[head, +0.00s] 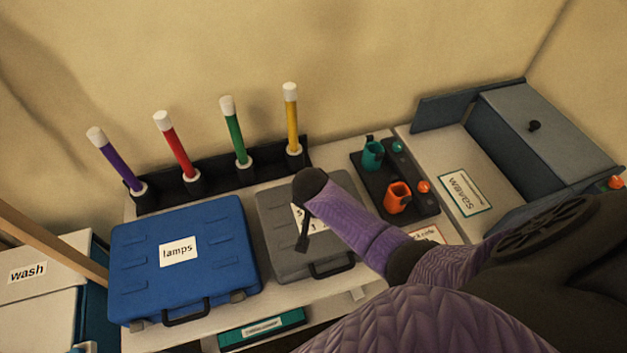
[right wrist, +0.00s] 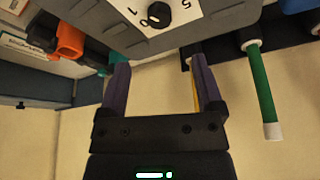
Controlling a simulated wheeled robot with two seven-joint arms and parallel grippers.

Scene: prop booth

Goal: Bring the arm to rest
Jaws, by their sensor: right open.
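My right arm reaches in from the lower right in the head view. Its dark wrist end (head: 311,184) is above the back of a grey case (head: 276,238) and covers part of its white label. In the right wrist view my right gripper (right wrist: 160,62) is open, its two purple fingers apart with nothing between them. The grey case (right wrist: 100,22) with a black dial knob (right wrist: 158,13) shows beyond the fingertips. I cannot tell whether the fingers touch it. My left gripper is not in view.
A blue lamps case (head: 215,275) stands left of the grey case. Purple, red, green (head: 234,131) and yellow tubes stand in a black rack behind. A dark tray (head: 415,205) holds teal and orange cups (head: 397,197). A grey-lidded box (head: 545,125) stands far right.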

